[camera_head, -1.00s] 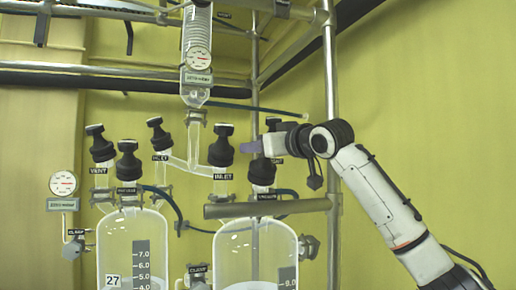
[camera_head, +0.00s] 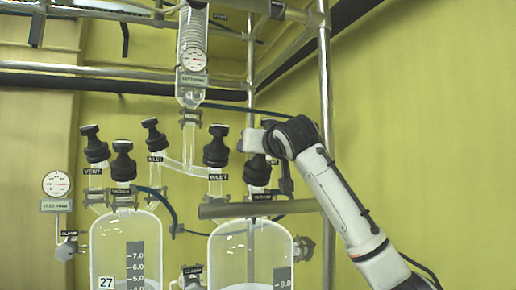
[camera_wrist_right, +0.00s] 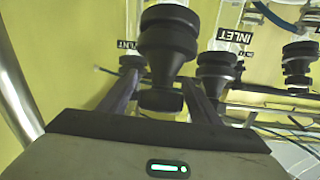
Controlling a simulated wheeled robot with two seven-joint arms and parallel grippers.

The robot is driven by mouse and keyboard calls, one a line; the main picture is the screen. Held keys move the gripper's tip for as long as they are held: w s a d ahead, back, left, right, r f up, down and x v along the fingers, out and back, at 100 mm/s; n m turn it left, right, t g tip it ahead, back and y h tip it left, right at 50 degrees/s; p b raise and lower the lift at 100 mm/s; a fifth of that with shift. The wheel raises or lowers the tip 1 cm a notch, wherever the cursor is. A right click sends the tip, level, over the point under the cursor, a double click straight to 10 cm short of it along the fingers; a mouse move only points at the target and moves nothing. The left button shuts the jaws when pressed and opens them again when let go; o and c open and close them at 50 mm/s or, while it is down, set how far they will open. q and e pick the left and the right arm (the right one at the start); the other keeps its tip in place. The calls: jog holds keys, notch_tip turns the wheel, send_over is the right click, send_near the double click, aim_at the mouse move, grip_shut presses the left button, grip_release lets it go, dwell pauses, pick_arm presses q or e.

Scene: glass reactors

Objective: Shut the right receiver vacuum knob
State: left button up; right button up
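The right receiver vacuum knob (camera_head: 258,171) is black and stands above the right glass vessel, over a VACUUM label. My right gripper (camera_head: 246,141) is right above and against it in the head view, hiding its top. In the right wrist view a large black knob (camera_wrist_right: 168,45), apparently this one, fills the space in front of my gripper (camera_wrist_right: 160,88). Its fingers are apart, one on each side of the knob's lower part, with gaps visible. I cannot tell whether either finger touches it. The left gripper is not in view.
More knobs, including the inlet knob (camera_head: 154,135), stand farther left. A vertical metal pole (camera_head: 326,130) is to the right, and a horizontal grey bar (camera_head: 285,207) runs below.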

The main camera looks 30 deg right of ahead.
jog(key=b+v, duration=0.2)
jog(key=v, duration=0.8)
jog(key=shift+s, duration=0.2)
dwell(0.3)
